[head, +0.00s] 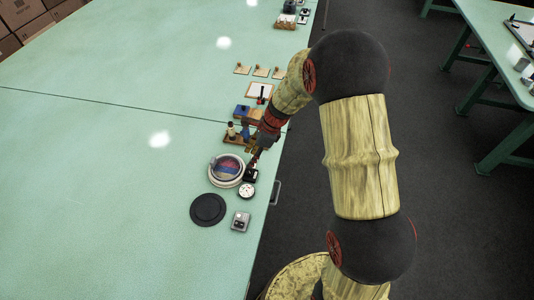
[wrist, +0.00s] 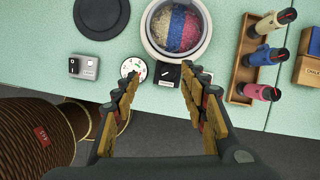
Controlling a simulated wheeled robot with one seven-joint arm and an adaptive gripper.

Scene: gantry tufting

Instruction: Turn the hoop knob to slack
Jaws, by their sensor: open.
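The hoop (wrist: 150,38) is a white ring around tufted fabric in red, blue and cream bands; it also shows in the head view (head: 226,184). At its near edge sits a small black block with the knob (wrist: 168,73), with a pale label in front. The knob's setting is too small to read. The block also shows in the head view (head: 250,175), partly behind my gripper. My gripper (wrist: 161,77) is open, with its fingertips apart on either side of the block in the wrist view. Nothing is between the fingers that I can see held.
A round white dial (wrist: 132,68) stands close beside my left finger. A grey switch box (wrist: 90,67) and a black disc (wrist: 100,12) lie further left. The table's left side is clear.

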